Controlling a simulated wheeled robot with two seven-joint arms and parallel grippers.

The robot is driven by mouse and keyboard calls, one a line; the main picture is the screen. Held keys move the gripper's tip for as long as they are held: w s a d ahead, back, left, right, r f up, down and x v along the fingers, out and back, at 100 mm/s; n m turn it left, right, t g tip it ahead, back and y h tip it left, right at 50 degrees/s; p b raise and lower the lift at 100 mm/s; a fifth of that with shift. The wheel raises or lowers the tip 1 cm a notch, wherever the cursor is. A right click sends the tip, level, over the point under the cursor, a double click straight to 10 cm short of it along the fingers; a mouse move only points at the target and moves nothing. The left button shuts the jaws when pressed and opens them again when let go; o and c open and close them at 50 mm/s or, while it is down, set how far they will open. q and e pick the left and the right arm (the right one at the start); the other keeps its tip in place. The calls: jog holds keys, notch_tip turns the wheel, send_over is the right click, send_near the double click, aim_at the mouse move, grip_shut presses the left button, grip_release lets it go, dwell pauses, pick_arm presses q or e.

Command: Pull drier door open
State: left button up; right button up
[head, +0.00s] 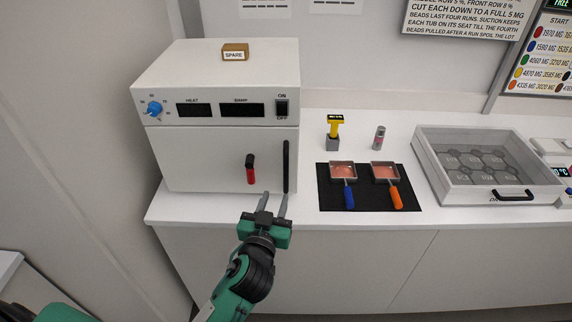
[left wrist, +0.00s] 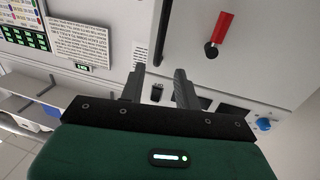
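The drier (head: 220,115) is a white box on the bench in the head view. Its front door (head: 205,160) looks shut. A long black vertical handle (head: 286,166) runs along the door's right edge. Left of it is a latch (head: 250,172) with a red lower grip and black top; it also shows in the left wrist view (left wrist: 221,28). My left gripper (head: 275,195) is open and empty, just in front of and below the handle's lower end. In the left wrist view the handle (left wrist: 162,32) stands beyond and between the fingertips, not visibly gripped. My right gripper is not in view.
A black mat (head: 368,200) holds two pans with blue and orange handles, right of the drier. Behind it stand a yellow-topped tool (head: 335,128) and a small grey cylinder (head: 379,137). A clear-lidded box (head: 490,188) is farther right. A SPARE block (head: 235,51) sits on the drier.

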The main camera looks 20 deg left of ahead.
aim_at(285, 168)
pick_arm(q)
jog(key=w+p, duration=0.1)
jog(key=w, duration=0.3)
jog(key=w+p, duration=0.2)
jog(key=w, duration=0.2)
jog(key=w+a+p, duration=0.1)
jog(key=w, duration=0.3)
jog(key=shift+w+p, duration=0.3)
jog(key=shift+w, duration=0.35)
grip_shut()
